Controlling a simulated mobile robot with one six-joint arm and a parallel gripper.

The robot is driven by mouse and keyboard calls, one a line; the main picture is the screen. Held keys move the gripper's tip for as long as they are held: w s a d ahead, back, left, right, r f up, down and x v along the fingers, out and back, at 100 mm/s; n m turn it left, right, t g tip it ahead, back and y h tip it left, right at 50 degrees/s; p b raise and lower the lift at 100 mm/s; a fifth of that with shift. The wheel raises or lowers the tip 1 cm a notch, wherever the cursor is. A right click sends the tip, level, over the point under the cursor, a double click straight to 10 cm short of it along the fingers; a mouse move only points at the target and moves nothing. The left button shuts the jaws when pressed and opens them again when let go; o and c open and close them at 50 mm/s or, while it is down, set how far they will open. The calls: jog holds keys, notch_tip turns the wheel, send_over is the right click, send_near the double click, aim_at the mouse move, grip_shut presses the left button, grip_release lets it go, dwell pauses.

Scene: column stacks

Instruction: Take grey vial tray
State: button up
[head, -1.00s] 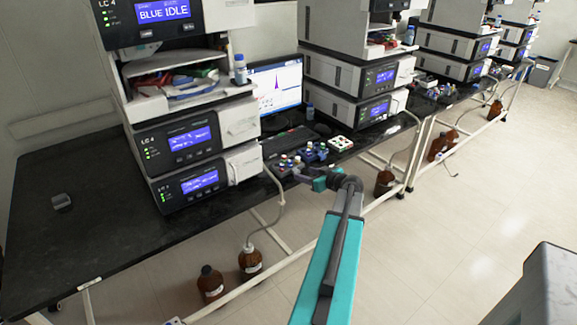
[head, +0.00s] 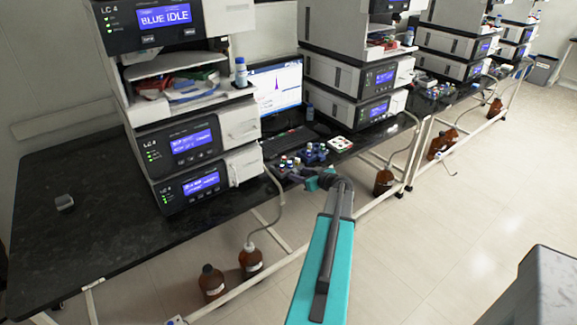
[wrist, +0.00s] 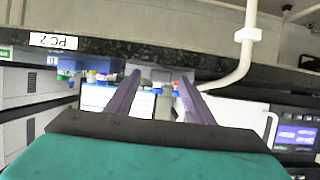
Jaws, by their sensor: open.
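A cluster of small vial trays with coloured caps (head: 303,157) sits near the bench's front edge, before the monitor. It is too small to tell which tray is the grey one. In the wrist view, which is upside down, vials with coloured caps (wrist: 92,77) stand on the bench beyond the fingers, and a greyish tray (wrist: 172,76) shows between them. My gripper (wrist: 158,85) is open and empty, pointing toward the trays. In the head view my gripper (head: 292,174) is at the bench's front edge, just before the cluster, partly hidden by my wrist.
A pale tray with coloured vials (head: 340,144) lies to the right. Instrument stacks (head: 190,140) stand on both sides, with a keyboard (head: 288,141) and monitor (head: 276,88) between. A pale tube (wrist: 246,50) hangs close by the bench edge.

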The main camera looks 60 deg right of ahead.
jog(key=shift+w+d+f, duration=0.2)
jog(key=shift+w, duration=0.35)
jog(key=c, duration=1.1)
jog(key=shift+r, duration=0.1)
jog(key=shift+c, duration=0.2)
jog(key=shift+r+b, duration=0.85)
jog(key=shift+r, duration=0.8)
jog(key=s+a+r+b, duration=0.1)
jog(key=s+a+b, duration=0.3)
jog(key=s+a, duration=0.6)
jog(key=s, duration=0.2)
jog(key=shift+s+r, duration=0.25)
jog(key=shift+s, duration=0.1)
jog(key=shift+d, duration=0.1)
